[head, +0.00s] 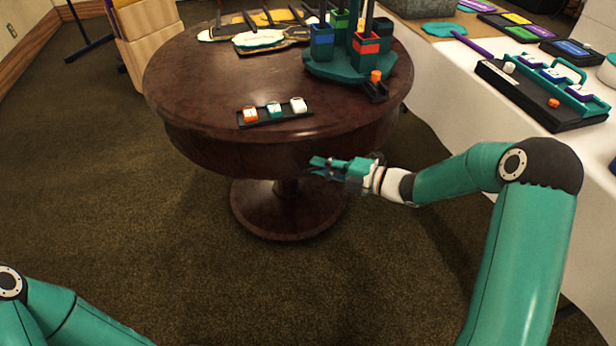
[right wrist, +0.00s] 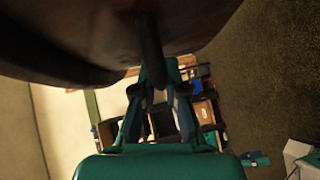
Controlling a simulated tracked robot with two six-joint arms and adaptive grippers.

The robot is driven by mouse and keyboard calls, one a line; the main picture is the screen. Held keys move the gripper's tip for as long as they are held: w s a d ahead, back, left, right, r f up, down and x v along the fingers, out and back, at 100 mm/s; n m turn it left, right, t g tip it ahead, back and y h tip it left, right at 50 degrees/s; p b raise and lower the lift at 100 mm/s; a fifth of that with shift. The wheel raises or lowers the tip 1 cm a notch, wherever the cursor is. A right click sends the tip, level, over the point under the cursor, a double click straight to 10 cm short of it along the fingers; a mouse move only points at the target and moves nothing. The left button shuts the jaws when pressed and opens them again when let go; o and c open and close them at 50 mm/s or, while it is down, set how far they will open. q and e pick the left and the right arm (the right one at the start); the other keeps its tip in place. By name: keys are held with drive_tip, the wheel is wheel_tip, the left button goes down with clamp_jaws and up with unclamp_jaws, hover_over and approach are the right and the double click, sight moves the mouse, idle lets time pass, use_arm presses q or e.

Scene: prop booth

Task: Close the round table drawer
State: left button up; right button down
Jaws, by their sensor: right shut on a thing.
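The round table (head: 205,80) is dark polished wood on a single pedestal, in the middle of the head view. No open drawer stands out on its curved side, and I cannot make out the drawer's edges. My right gripper (head: 322,168) is at the front of the table, just under the lower part of its side. In the right wrist view, my right gripper (right wrist: 158,92) is shut on a dark handle-like bar (right wrist: 150,55) below the dark wood. The bar's ends are in shadow. My left gripper is out of view.
On the table are a small rack (head: 275,117) with three colored blocks, a teal organizer (head: 345,68) and flat plaques (head: 258,40). A white-clothed table (head: 440,90) with props stands at right. Carpet in front is clear.

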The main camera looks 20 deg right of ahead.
drive_tip(key=shift+w+d, duration=0.1)
drive_tip(key=shift+w, duration=0.05)
drive_tip(key=c, duration=1.2)
unclamp_jaws()
drive_tip(key=shift+w+f, duration=0.1)
drive_tip(key=v, duration=1.2)
